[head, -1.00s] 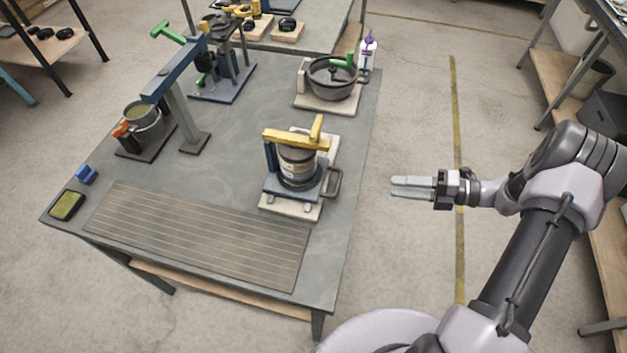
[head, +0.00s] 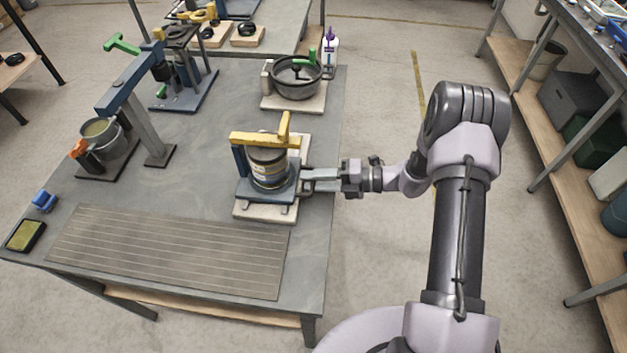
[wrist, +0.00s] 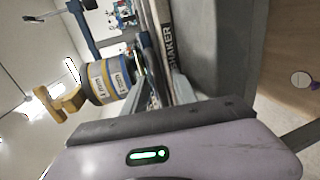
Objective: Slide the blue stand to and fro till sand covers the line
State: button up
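The blue stand (head: 274,198) sits on a pale base plate (head: 262,213) near the table's right edge. It carries a dark round container (head: 268,168) with a yellow bar and upright yellow lever (head: 266,139) across its top. In the wrist view the container (wrist: 106,82) shows yellow and grey bands with labels. My gripper (head: 308,180) has its fingertips at the stand's right side, where its dark handle is, and they largely hide that handle. I cannot tell whether the fingers have closed on it. The sand and the line cannot be made out.
A lined mat (head: 170,250) lies in front. A grey bowl on a pale board (head: 294,102) stands behind, with a white bottle (head: 330,55) beside it. A blue-armed post (head: 146,128) and a pot (head: 103,135) are to the left. The floor right of the table is clear.

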grip_shut()
dwell(1.3)
